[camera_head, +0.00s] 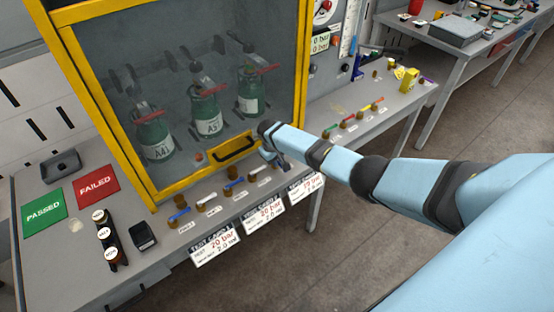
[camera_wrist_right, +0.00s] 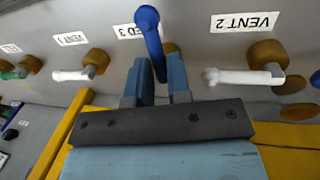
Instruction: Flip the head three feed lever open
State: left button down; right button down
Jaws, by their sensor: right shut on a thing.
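The head three feed lever (camera_wrist_right: 151,35) is a blue handle, seen in the right wrist view by a label partly hidden and reading "ED 3". It runs crosswise to the row there, with its brown pivot mount (camera_wrist_right: 169,48) behind it. My right gripper (camera_wrist_right: 163,85) has its two blue fingers on either side of the lever's lower part and is shut on it. In the head view my right gripper (camera_head: 272,157) is at the bench front, below the cabinet handle, and largely covers this lever. My left gripper is not in view.
White vent levers for head two (camera_wrist_right: 242,77) and head three (camera_wrist_right: 72,75) flank the gripper and lie along the row. The yellow-framed cabinet (camera_head: 187,184) with green cylinders (camera_head: 205,113) stands close behind. Hanging test cards (camera_head: 263,215) line the bench front.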

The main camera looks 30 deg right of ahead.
jog(key=c, duration=1.1)
grip_release()
jog(key=shift+c, duration=0.2)
jog(key=shift+r, duration=0.15)
notch_tip(320, 180, up, 13)
jog(key=a, duration=0.2)
jog(key=shift+a+r, duration=0.2)
jog(key=shift+a, duration=0.15)
jog(key=shift+s, duration=0.1)
